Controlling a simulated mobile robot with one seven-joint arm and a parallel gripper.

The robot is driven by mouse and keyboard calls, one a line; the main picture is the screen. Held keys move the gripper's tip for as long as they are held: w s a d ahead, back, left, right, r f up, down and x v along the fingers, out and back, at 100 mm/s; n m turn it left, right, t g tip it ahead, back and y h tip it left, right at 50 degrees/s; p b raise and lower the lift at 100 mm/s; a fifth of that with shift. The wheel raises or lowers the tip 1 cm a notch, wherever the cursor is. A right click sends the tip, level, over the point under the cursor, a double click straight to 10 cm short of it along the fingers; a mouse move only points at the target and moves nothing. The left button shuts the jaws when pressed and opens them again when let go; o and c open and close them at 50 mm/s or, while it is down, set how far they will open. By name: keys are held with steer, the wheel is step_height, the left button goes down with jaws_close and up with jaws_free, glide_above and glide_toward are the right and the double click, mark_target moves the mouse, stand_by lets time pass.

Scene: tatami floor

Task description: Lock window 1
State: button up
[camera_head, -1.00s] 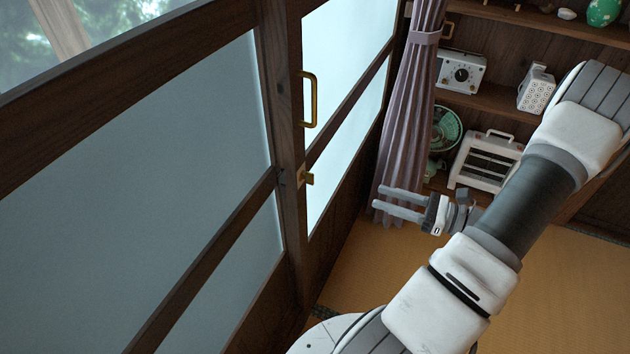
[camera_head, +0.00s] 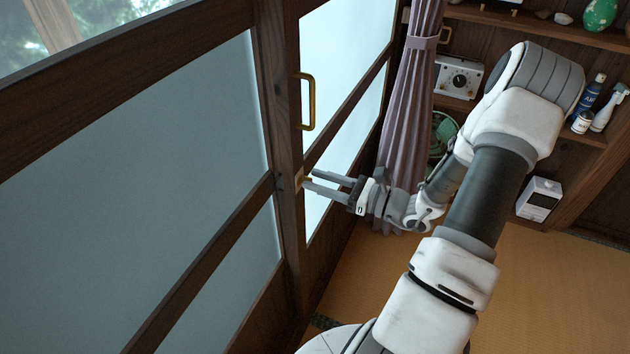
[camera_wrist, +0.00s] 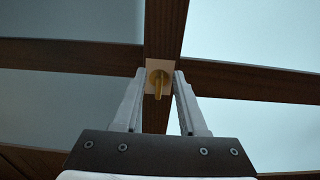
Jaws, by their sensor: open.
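The window is a dark wooden sliding frame with frosted panes (camera_head: 130,180). Its brass lock (camera_wrist: 158,82) sits on a pale square plate where the upright and the crossbar meet. In the wrist view the lock's knob lies between my fingertips, with its tab pointing down. My gripper (camera_head: 308,180) is open, its fingers pointing left at the lock plate (camera_head: 299,178). In the head view the fingertips partly hide the lock. I cannot tell whether either finger touches it. A brass pull handle (camera_head: 308,101) is on the frame above the lock.
A purple curtain (camera_head: 405,120) hangs to the right of the window, behind my gripper. Shelves with a white radio (camera_head: 458,78), a green fan (camera_head: 443,130) and bottles (camera_head: 590,95) stand behind my arm. The tatami floor (camera_head: 560,270) is clear at the lower right.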

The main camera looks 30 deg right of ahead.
steer(key=shift+w+a, duration=0.4)
steer(key=shift+w, duration=0.05)
jaws_close()
